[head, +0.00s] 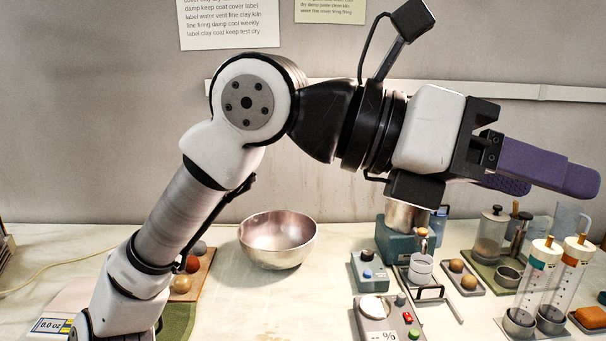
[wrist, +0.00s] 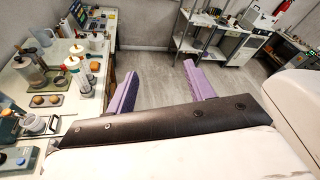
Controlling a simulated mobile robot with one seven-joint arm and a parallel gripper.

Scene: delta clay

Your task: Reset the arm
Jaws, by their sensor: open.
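My arm reaches up from the lower left and across the head view. My gripper (head: 540,168) is at the right, raised above the bench and pointing right, with purple fingers. In the wrist view my gripper (wrist: 159,88) shows its two purple fingers spread apart with only grey floor seen between them. It is open and holds nothing.
A metal bowl (head: 278,240) stands on the pale bench (head: 260,310). Below my gripper are tall clear cylinders (head: 540,275), a small tray with brown balls (head: 462,277) and a device with buttons (head: 388,320). Metal shelving (wrist: 215,40) stands across the floor.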

